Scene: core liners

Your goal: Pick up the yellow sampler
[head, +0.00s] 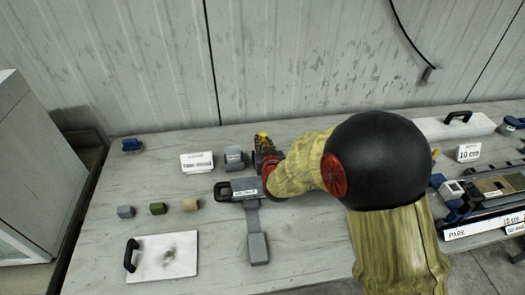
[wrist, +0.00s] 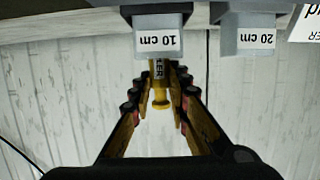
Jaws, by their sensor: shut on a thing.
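The yellow sampler (wrist: 160,94) shows in the wrist view as a narrow yellow piece with a knob at one end. A dark label with light letters is on it, and its other end is hidden behind a grey block marked 10 cm. My gripper (wrist: 157,78) is shut on the sampler, with a finger on either side of it. In the head view only the yellow top of the sampler (head: 263,135) shows above my gripper (head: 266,149), at the back of the bench. My arm hides part of the bench to the right.
The grey block marked 10 cm (wrist: 158,42) and another marked 20 cm (wrist: 255,40) are close to my fingers. Small blocks (head: 157,209) and a white board with a black handle (head: 165,258) lie at left. The corrugated wall (head: 290,60) is behind.

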